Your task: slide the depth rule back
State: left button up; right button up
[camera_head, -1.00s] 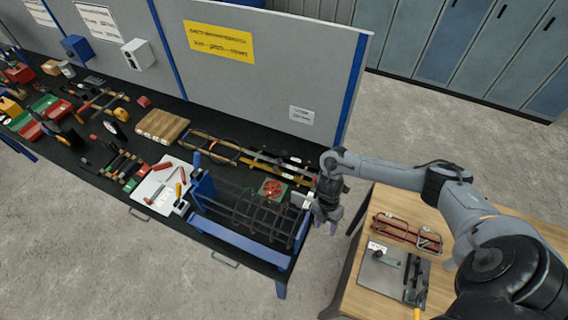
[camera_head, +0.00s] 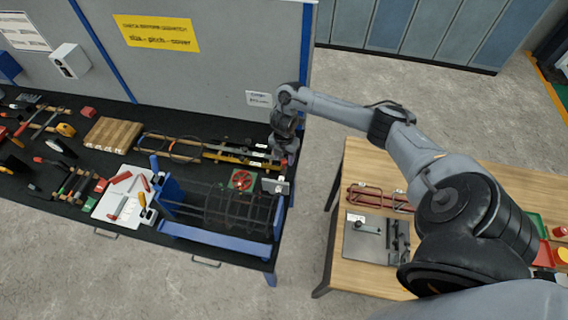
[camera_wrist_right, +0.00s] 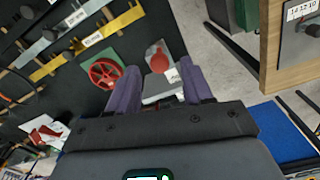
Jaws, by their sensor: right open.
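My right gripper (camera_head: 284,152) is over the right end of the black bench. In the right wrist view its two purple fingers (camera_wrist_right: 158,68) are apart. A small grey metal piece (camera_head: 275,185) is at the bench end; in the wrist view a grey piece with a red knob (camera_wrist_right: 159,61) and white tag shows between the fingers, apart from them as far as I can tell. I cannot tell for sure whether this is the depth rule. A yellow bar with labels (camera_wrist_right: 92,41) lies at upper left in the wrist view. My left gripper is not in view.
A red handwheel on a green plate (camera_head: 241,180) is left of the grey piece. A wire rebar cage (camera_head: 235,210) sits in a blue frame (camera_head: 215,240). A grey panel (camera_head: 215,70) stands behind. A wooden table (camera_head: 335,240) is at right, across a floor gap.

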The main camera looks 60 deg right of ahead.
aim_at(284, 161)
jog(key=shift+f, duration=1.9)
grip_shut()
